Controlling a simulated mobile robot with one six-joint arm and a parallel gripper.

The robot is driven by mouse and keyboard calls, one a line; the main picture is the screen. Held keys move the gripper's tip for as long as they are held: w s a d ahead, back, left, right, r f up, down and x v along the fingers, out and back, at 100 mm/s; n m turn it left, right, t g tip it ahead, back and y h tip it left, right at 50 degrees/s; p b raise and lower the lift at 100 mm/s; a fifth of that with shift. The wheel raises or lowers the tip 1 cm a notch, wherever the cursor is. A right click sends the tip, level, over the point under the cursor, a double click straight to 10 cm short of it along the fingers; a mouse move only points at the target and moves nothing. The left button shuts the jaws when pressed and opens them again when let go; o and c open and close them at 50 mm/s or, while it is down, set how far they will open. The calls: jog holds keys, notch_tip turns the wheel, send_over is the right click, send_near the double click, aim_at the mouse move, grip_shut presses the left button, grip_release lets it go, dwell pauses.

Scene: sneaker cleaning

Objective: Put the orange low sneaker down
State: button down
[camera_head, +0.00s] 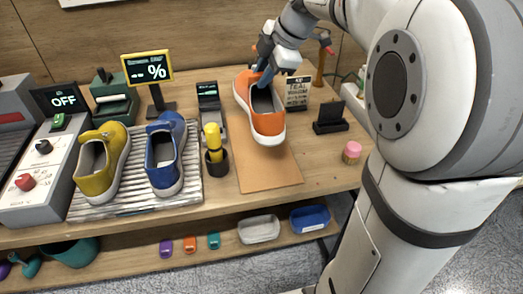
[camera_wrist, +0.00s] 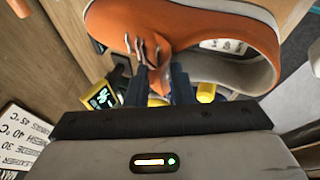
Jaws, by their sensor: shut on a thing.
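The orange low sneaker (camera_head: 268,122) has a white sole and hangs in my gripper (camera_head: 264,78) over a tan board (camera_head: 268,177) on the wooden table. In the wrist view the sneaker (camera_wrist: 205,25) fills the top of the picture. My gripper (camera_wrist: 160,85) is shut on its upper near the laces or tongue. The sneaker's toe points toward the front of the table. It seems to be above the board, but the exact gap cannot be told.
A yellow shoe (camera_head: 98,165) and a blue shoe (camera_head: 165,155) stand on a ridged grey rack (camera_head: 133,200) at left. A dark cup (camera_head: 217,162) with a yellow tool stands beside the board's left edge. A small black stand (camera_head: 330,118) and pink-topped jar (camera_head: 351,153) are at right. The board's front part is clear.

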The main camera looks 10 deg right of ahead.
aim_at(264, 109)
jog(key=shift+a+r+p, duration=0.1)
jog(key=shift+r+p, duration=0.1)
jog(key=shift+p, duration=0.6)
jog(key=p, duration=0.3)
jog(key=shift+w+r, duration=0.1)
jog(key=shift+r, duration=0.15)
jog(key=shift+p, duration=1.6)
jog(key=shift+f+p, duration=0.15)
jog(key=shift+p, duration=0.25)
jog(key=shift+f+g, duration=0.15)
jog(key=shift+g, duration=0.15)
jog(key=shift+m, duration=0.3)
notch_tip(264, 109, down, 10)
jog(key=shift+f+p, duration=0.15)
jog(key=shift+p, duration=0.15)
jog(key=shift+f, duration=0.2)
